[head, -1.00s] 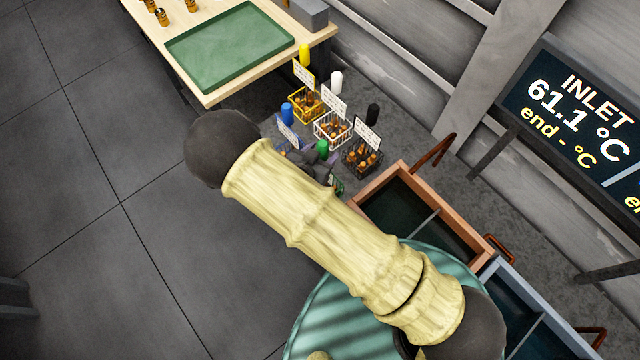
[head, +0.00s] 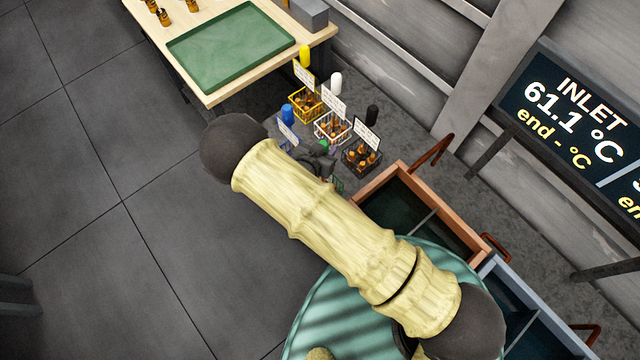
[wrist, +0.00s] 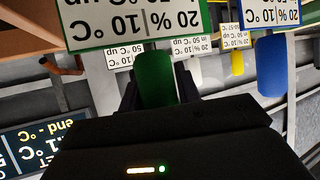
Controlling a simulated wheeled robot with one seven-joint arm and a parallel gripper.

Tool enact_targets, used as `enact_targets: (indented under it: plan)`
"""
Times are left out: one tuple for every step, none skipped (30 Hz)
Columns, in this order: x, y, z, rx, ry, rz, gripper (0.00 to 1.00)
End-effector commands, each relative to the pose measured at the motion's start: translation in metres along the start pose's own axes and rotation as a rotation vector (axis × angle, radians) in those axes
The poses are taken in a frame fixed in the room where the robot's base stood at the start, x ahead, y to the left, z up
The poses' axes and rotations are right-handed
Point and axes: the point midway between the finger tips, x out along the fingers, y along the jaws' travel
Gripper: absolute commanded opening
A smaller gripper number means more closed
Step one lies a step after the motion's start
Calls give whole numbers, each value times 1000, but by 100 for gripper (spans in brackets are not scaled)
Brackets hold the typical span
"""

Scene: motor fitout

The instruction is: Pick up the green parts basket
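The green basket's handle (wrist: 157,85) is an upright green cylinder. It stands between the two dark fingers of my gripper (wrist: 159,92) in the wrist view. The fingers flank it, and I see no clear sign of them pressing on it. A green-framed label card (wrist: 130,22) shows just above it in that view.
Close by stand a yellow basket (head: 309,117), a white basket (head: 345,132), a black basket (head: 376,163) and a blue handle (head: 287,113), with label cards. An orange-rimmed open bin (head: 385,177) lies to the right. A table with a green tray (head: 181,50) stands behind.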

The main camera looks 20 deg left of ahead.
Motion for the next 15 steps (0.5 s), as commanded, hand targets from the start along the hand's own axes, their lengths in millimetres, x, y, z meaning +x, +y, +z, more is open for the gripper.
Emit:
enact_targets:
  plan:
    - [0, 0, 0, 0, 0, 0, 22]
    - [0, 0, 0, 0, 0, 0, 16]
    - [0, 0, 0, 0, 0, 0, 9]
    - [0, 0, 0, 0, 0, 0, 3]
    - [0, 0, 0, 0, 0, 0, 0]
    - [0, 0, 0, 0, 0, 0, 0]
    - [0, 0, 0, 0, 0, 0, 0]
    - [0, 0, 0, 0, 0, 0, 0]
    - [0, 0, 0, 0, 0, 0, 0]
    - [0, 0, 0, 0, 0, -1, 0]
    - [0, 0, 0, 0, 0, -1, 0]
    - [0, 0, 0, 0, 0, -1, 0]
    - [0, 0, 0, 0, 0, -1, 0]
    - [0, 0, 0, 0, 0, -1, 0]
    - [0, 0, 0, 0, 0, -1, 0]
